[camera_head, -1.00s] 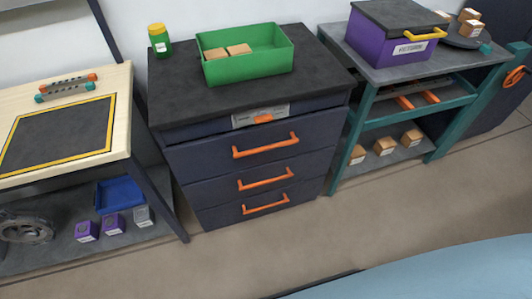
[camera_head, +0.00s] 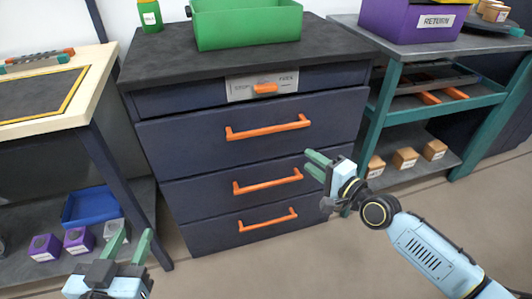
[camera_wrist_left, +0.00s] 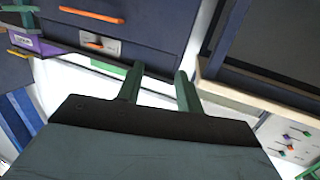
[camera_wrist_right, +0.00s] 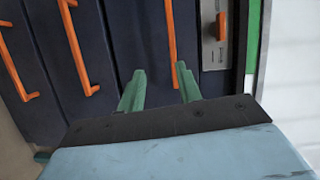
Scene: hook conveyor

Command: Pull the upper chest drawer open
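The dark blue chest has several drawers with orange bar handles, all closed. The upper drawer (camera_head: 190,138) has its handle (camera_head: 268,128) below a panel with an orange switch. My right gripper (camera_head: 312,163) is open and empty, below and right of that handle in the head view and apart from it. In the right wrist view the upper handle (camera_wrist_right: 171,40) lies beyond the fingertips, nearly in line with the right-hand finger. My left gripper (camera_head: 133,240) is open and empty at the lower left, away from the chest. The left wrist view shows the upper handle (camera_wrist_left: 92,14) upside down.
A green bin (camera_head: 246,27) and a green jar (camera_head: 149,15) stand on the chest. A wooden-topped workbench (camera_head: 95,80) is at left, with a blue tray (camera_head: 90,207) below. A teal-framed shelf (camera_head: 470,120) stands at right. The floor before the chest is clear.

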